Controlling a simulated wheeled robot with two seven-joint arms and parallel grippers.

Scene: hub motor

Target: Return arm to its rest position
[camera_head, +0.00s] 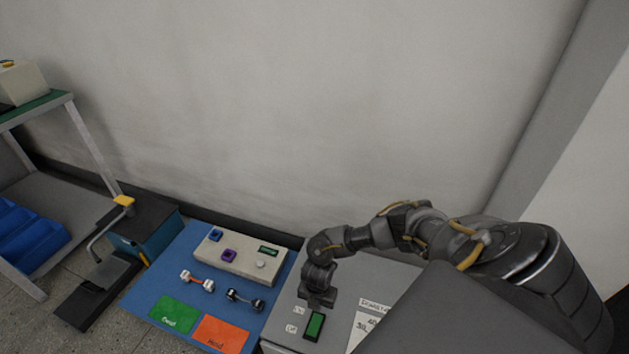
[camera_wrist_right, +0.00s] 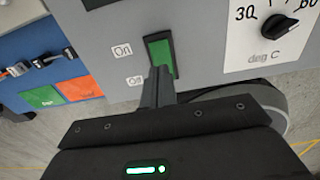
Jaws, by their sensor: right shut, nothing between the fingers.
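My right arm (camera_head: 400,228) reaches in from the right in the head view and bends down over a grey panel (camera_head: 355,275). My right gripper (camera_head: 320,302) is just above a green rocker switch (camera_head: 314,326) on that panel. In the right wrist view the gripper's fingers (camera_wrist_right: 160,72) are shut together and empty. Their tips overlap the lower end of the green switch (camera_wrist_right: 160,52), beside its "On" and "Off" labels. I cannot tell whether they touch it. My left gripper is not in view.
A temperature dial (camera_wrist_right: 280,25) sits right of the switch. A blue mat (camera_head: 200,325) to the left holds a beige box (camera_head: 240,255), small metal parts, a green card (camera_head: 175,314) and an orange card (camera_head: 221,335). A wall stands behind. The air above the mat is free.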

